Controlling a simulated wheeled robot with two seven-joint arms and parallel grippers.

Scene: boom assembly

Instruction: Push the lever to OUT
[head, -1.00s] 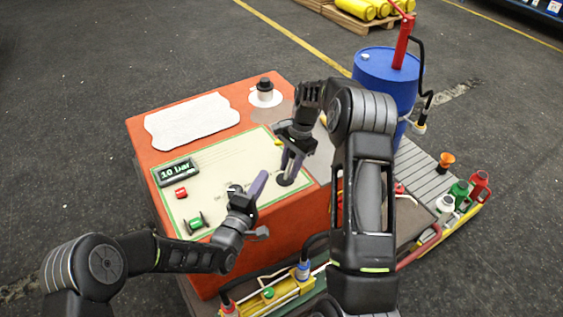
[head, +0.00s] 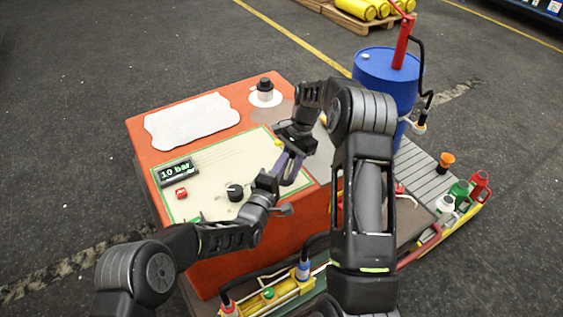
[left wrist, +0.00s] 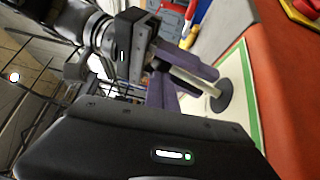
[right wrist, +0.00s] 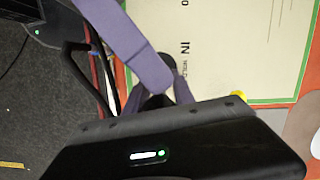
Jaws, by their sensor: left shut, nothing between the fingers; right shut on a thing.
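The lever (left wrist: 190,82) is a pale rod rising from a dark round base (left wrist: 222,97) on the cream panel, seen in the left wrist view. My right gripper (head: 289,178) is shut on the lever, its purple fingers around the rod. My left gripper (left wrist: 160,95) is shut and empty, its fingers close beside the lever and the right fingers; I cannot tell whether they touch. In the head view the grippers mostly hide the lever.
The orange console (head: 150,135) carries a "10 bar" display (head: 177,172), a red button (head: 181,193), a black knob (head: 235,192) and a white cloth (head: 190,122). A blue drum (head: 385,75) stands behind my right arm. Coloured bottles stand at right.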

